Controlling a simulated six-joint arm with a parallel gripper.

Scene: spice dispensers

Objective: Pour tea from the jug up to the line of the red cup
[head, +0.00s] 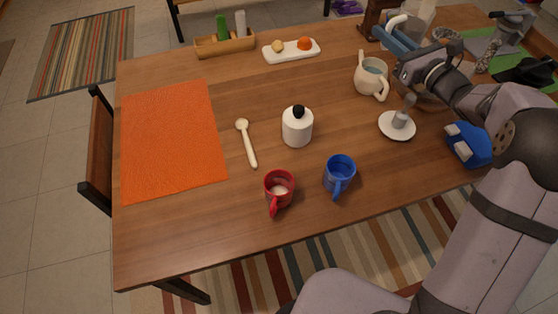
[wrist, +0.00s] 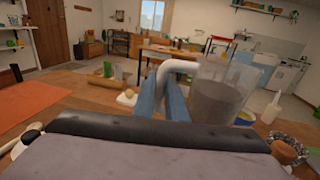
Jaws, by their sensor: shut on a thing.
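The jug is clear with a white handle and a greyish content. In the wrist view the jug (wrist: 222,88) stands just right of my blue fingers, and my gripper (wrist: 166,92) is shut on its white handle. In the head view the jug (head: 424,14) is at the far right, beyond my gripper (head: 396,36), and looks roughly upright. The red cup (head: 279,196) stands near the table's front edge, its handle toward the front. My gripper is far behind and right of the cup.
A blue cup (head: 339,176) stands close right of the red cup. A white bottle (head: 297,128), a wooden spoon (head: 247,143), a beige pitcher (head: 370,78) and a white stand (head: 397,127) are nearby. An orange mat (head: 170,140) covers the left. A blue object (head: 468,146) sits right.

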